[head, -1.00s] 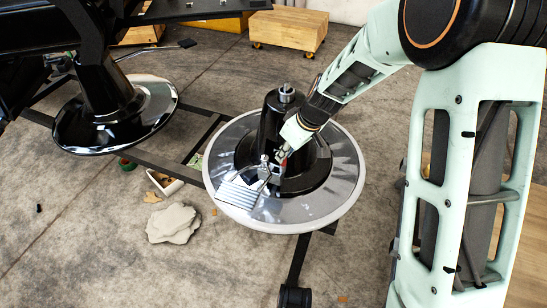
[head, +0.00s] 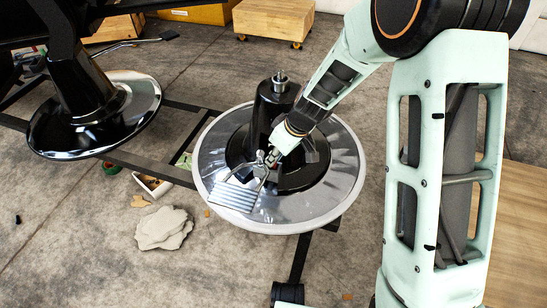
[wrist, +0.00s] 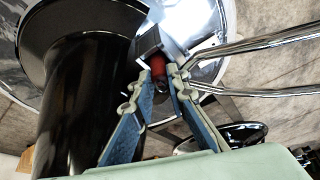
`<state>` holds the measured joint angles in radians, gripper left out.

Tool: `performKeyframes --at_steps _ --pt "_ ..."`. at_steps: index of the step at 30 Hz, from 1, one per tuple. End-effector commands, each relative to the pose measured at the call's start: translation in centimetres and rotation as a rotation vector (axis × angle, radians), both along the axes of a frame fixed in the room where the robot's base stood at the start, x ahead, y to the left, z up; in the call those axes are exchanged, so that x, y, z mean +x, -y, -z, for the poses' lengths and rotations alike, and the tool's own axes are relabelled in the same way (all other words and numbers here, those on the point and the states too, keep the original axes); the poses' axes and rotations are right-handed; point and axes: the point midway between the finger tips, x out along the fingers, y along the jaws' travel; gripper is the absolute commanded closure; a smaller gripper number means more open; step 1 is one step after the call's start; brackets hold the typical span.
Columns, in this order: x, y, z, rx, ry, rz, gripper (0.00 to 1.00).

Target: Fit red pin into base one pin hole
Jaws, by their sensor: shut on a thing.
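The red pin (wrist: 158,68) is between my gripper's fingertips in the wrist view, with a dark grey block-like part at its far end. I cannot tell whether that part belongs to the pin or the base. My gripper (wrist: 163,85) is shut on the pin. In the head view, my gripper (head: 268,162) is low beside the black column of the near round chair base (head: 335,190), above its shiny disc. The base's column also shows in the wrist view (wrist: 85,100). I cannot make out the pin hole, and the pin is not clear in the head view.
A chrome tube footrest (wrist: 255,45) passes close right of my fingers; its ribbed plate (head: 233,197) lies over the disc. A second chair base (head: 95,120) stands left. Flat stones (head: 163,228) and an open white box (head: 152,184) lie on the floor. A wooden box (head: 273,20) stands behind.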

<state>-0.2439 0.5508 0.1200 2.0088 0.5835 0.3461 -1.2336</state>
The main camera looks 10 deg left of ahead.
Motion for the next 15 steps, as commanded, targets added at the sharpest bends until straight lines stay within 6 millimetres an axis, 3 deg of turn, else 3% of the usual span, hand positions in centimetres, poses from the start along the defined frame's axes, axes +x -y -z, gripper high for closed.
performKeyframes --at_steps 12,13,15 --pt "0.02 0.01 0.46 0.0 0.0 0.0 1.0" --pt "0.0 0.01 0.3 0.0 0.0 0.0 0.83" --pt "0.0 0.01 0.27 0.0 0.0 0.0 0.79"
